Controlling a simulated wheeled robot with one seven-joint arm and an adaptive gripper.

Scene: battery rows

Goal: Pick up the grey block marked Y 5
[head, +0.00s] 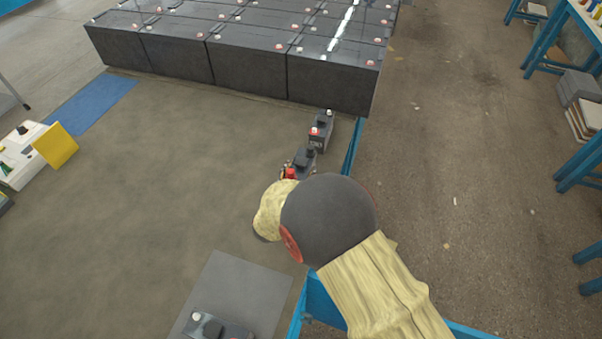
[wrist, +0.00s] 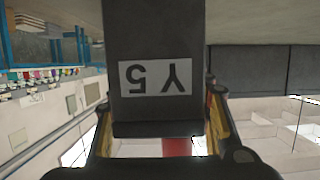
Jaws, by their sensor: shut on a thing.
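The grey block marked Y 5 (wrist: 155,40) fills the middle of the wrist view, its white label reading upside down. My gripper (wrist: 160,110) is shut on it, with one finger on each side. A red part shows below the block in that view. In the head view, my arm hides most of the gripper. A dark grey block with a red terminal (head: 303,158) shows just beyond the arm and seems to be the held one; its label cannot be read there. I cannot tell whether its base touches the table.
Another small grey block (head: 321,131) stands close behind, near the blue table edge (head: 352,146). Large black batteries (head: 245,65) stand in rows at the back. A grey mat (head: 235,281) with another block (head: 214,327) lies in front. The table's middle left is clear.

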